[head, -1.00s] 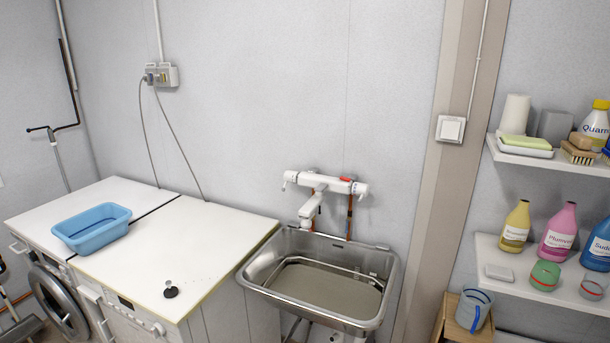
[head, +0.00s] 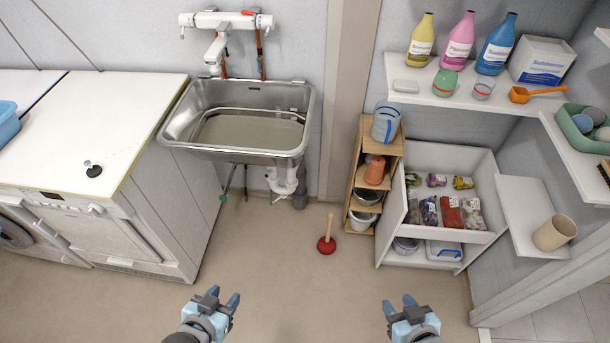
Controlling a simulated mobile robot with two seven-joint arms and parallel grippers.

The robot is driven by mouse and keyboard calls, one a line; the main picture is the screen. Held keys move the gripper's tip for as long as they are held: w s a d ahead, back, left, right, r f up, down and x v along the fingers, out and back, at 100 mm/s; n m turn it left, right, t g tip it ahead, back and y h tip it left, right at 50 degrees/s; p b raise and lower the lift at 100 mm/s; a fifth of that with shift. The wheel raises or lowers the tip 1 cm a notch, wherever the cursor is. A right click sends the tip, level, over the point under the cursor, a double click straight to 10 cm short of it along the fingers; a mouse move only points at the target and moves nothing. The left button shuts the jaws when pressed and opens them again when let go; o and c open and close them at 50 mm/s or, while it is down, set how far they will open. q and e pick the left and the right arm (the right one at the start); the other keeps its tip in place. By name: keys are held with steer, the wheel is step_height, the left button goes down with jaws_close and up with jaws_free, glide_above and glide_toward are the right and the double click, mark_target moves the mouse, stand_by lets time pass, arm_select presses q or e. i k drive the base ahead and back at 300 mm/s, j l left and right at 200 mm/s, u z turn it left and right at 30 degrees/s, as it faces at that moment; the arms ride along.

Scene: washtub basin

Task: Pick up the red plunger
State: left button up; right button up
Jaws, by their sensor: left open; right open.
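The red plunger (head: 327,245) stands on the floor in the head view, red rubber cup down and wooden handle pointing up. It is to the right of the sink's drain pipes and left of the narrow wooden shelf. My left gripper (head: 225,298) is open and empty at the lower left of the plunger, apart from it. My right gripper (head: 398,305) is open and empty at the lower right of the plunger, apart from it.
A metal sink (head: 172,130) with drain pipes stands behind. White machines (head: 110,150) stand at left. A narrow wooden shelf (head: 356,190) and a white drawer cabinet (head: 390,215) stand right of the plunger. The floor (head: 290,290) around the plunger is clear.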

mark_target(326, 245)
steer(key=i+j+u, duration=0.1)
steer(key=i, duration=0.3)
steer(key=i+j+u, duration=0.1)
steer(key=i+j, duration=0.2)
steer(key=i+j+u, duration=0.1)
steer(key=i, duration=0.35)
